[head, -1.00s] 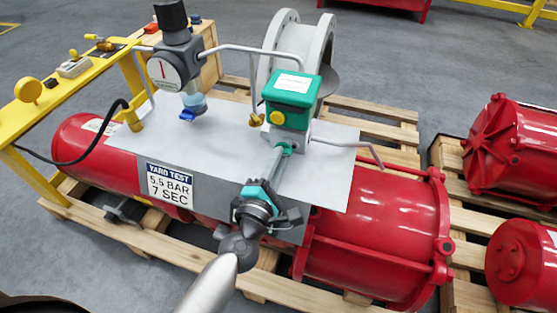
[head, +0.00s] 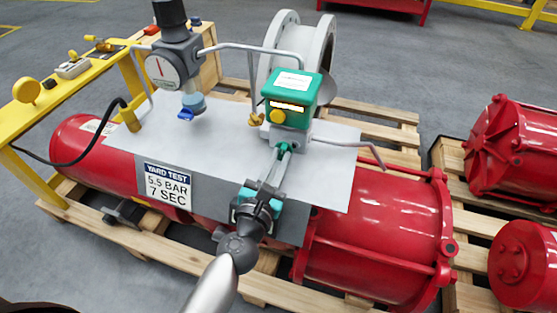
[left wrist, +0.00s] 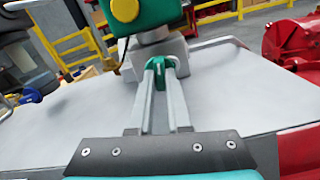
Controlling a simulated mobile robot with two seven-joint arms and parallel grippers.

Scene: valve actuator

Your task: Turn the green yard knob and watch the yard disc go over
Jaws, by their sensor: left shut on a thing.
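The green yard knob (head: 284,148) sits low on the front of the valve block, below a green-topped box (head: 291,90). My left gripper (head: 281,156) comes up from below and is shut on the knob. In the left wrist view the two grey fingers (left wrist: 160,72) hold the green knob (left wrist: 158,66) between their tips. I cannot tell which of these is the yard disc. My right gripper is not in view.
A gauge (head: 163,70) with a blue tap below it stands left on the grey plate (head: 225,135). Grey pipes arch to the box, and another runs right. A yellow stand (head: 90,95) is at left. Red cylinders on pallets lie below and right.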

